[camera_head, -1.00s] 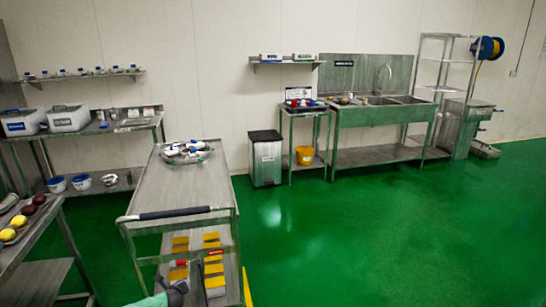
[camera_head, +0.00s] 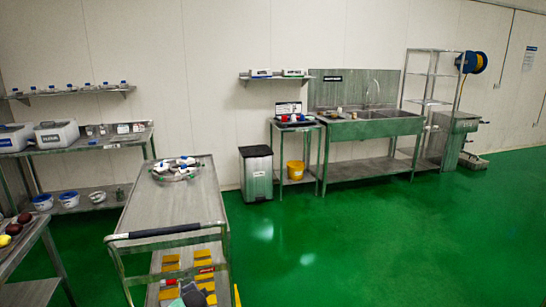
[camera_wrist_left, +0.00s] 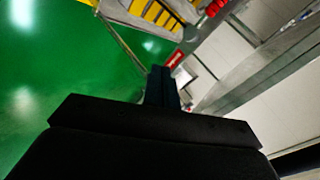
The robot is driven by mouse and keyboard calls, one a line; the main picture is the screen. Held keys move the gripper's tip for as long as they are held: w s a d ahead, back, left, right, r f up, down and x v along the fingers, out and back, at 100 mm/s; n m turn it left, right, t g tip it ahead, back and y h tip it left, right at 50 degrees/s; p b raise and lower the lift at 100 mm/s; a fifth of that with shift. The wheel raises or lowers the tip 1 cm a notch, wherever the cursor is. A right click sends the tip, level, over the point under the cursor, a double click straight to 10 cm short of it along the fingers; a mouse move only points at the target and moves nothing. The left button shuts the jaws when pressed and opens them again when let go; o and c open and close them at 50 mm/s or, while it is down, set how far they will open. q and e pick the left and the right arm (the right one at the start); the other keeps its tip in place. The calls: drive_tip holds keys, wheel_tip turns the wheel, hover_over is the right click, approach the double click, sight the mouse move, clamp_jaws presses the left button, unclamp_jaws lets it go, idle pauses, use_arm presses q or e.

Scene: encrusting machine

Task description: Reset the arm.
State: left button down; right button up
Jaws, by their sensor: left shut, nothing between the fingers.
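My left gripper (camera_head: 190,293) shows at the bottom edge of the head view, in front of the steel cart's lower shelf. Most of its arm is below the picture. In the left wrist view the dark fingers (camera_wrist_left: 160,78) are together, with nothing seen between them. They point towards a cluttered shelf area with yellow pieces (camera_wrist_left: 160,14) and a red item. My right gripper is in neither view.
The steel cart (camera_head: 190,208) stands close ahead, with a dark handle and a tray of bottles (camera_head: 176,168) on top. A side table (camera_head: 22,246) is at the left. A sink (camera_head: 375,127) and bin (camera_head: 256,173) stand along the wall. Green floor is free at the right.

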use_arm(q)
drive_tip(key=s+d+f+n+g+h, duration=0.1)
drive_tip(key=s+d+f+n+g, duration=0.1)
drive_tip(key=s+f, duration=0.8)
drive_tip(key=s+d+f+n+g+h, duration=0.1)
drive_tip(key=s+d+f+n+g, duration=0.2)
drive_tip(key=s+f, duration=0.8)
drive_tip(key=s+d+f+n+g+h, duration=0.1)
drive_tip(key=s+f, duration=1)
drive_tip(key=s, duration=2.4)
drive_tip(key=d+n+g, duration=0.2)
drive_tip(key=d, duration=0.2)
drive_tip(key=shift+s+d+g, duration=0.3)
drive_tip(key=shift+s, duration=0.1)
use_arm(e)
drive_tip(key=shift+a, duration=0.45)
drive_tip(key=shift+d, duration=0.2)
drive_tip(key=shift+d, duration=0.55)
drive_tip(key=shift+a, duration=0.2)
